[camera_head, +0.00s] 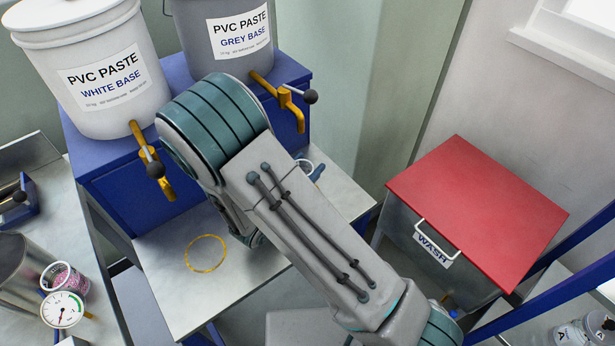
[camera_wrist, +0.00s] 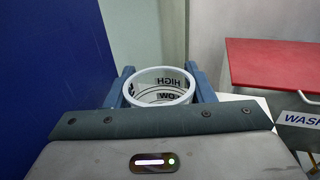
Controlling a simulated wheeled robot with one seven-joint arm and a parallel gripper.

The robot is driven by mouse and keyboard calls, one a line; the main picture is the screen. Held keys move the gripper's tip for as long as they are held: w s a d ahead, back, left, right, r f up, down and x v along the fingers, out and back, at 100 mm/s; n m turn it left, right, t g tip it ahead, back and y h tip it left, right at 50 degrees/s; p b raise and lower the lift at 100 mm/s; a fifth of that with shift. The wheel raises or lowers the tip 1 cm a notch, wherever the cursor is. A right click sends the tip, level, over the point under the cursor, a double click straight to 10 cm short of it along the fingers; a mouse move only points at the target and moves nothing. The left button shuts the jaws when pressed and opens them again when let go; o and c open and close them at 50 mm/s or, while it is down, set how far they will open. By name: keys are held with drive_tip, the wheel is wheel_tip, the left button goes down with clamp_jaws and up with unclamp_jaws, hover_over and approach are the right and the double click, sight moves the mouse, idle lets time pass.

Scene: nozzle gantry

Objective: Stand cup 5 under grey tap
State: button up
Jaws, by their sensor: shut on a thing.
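A white cup (camera_wrist: 160,75) is between the two fingers of my gripper (camera_wrist: 160,88) in the wrist view. The word HIGH and other print show through its wall, and its inside looks empty. Its number cannot be read. In the head view only a bit of the cup's rim (camera_head: 304,164) and a blue finger show past my arm. The grey tap (camera_head: 291,103) is a brass spout with a black knob on the GREY BASE bucket (camera_head: 228,60). The cup is below and slightly right of this tap in the head view. Whether it touches the shelf is hidden.
The WHITE BASE bucket (camera_head: 95,105) with its brass tap (camera_head: 152,165) stands left on the blue stand (camera_head: 110,185). A yellow ring (camera_head: 206,238) marks the metal shelf (camera_head: 180,305) at left. A red-lidded WASH bin (camera_head: 478,200) stands right. My arm covers the shelf's middle.

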drive_tip(key=shift+f+b, duration=0.85)
drive_tip(key=shift+f, duration=0.7)
drive_tip(key=shift+f, duration=0.15)
drive_tip(key=o, duration=1)
drive_tip(key=shift+o, duration=0.2)
drive_tip(key=shift+r, duration=0.2)
drive_tip(key=b+v, duration=0.1)
drive_tip(key=v, duration=1.1)
